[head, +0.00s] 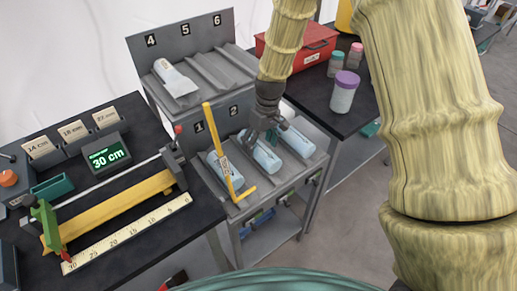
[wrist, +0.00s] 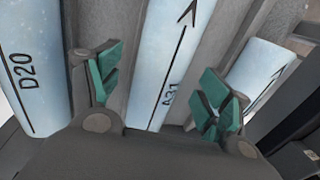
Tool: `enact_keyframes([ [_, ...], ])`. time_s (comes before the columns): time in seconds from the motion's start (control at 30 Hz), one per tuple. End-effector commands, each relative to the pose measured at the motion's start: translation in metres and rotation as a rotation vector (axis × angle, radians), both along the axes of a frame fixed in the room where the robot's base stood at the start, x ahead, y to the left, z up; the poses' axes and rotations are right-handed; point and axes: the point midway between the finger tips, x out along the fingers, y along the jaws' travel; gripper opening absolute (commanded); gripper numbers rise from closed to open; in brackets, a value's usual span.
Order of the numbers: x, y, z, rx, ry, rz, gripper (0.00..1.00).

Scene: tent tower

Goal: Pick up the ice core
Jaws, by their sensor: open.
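Several pale blue cylindrical ice cores lie in a grey grooved rack. The middle core of the lower shelf (head: 266,158) is under my gripper (head: 264,132). In the wrist view this middle core (wrist: 163,65), marked with an arrow and a partly hidden label, runs between my two open green-tipped fingers (wrist: 160,82). The fingers sit either side of it; contact cannot be told. A further core (head: 172,77) lies in slot 4 of the upper shelf.
A yellow L-shaped bar (head: 222,155) stands in front of the left lower core. At left, a black table holds a yellow measuring trough (head: 120,207), a ruler and a display (head: 105,157) reading 30 cm. A red toolbox (head: 300,47) and jars stand behind right.

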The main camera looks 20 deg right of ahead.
Motion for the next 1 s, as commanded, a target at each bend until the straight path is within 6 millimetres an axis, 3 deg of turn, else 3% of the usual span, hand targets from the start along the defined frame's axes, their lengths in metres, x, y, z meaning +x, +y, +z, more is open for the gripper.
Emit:
enact_keyframes([
  [0.2, -0.001, 0.002, -0.014, 0.000, -0.001, -0.001, 0.78],
  [0.47, -0.001, 0.002, -0.016, 0.000, -0.001, -0.001, 0.78],
  [0.8, -0.001, 0.002, -0.016, 0.000, -0.001, -0.001, 0.16],
  [1.0, 0.000, 0.002, -0.015, 0.001, -0.002, -0.001, 0.13],
])
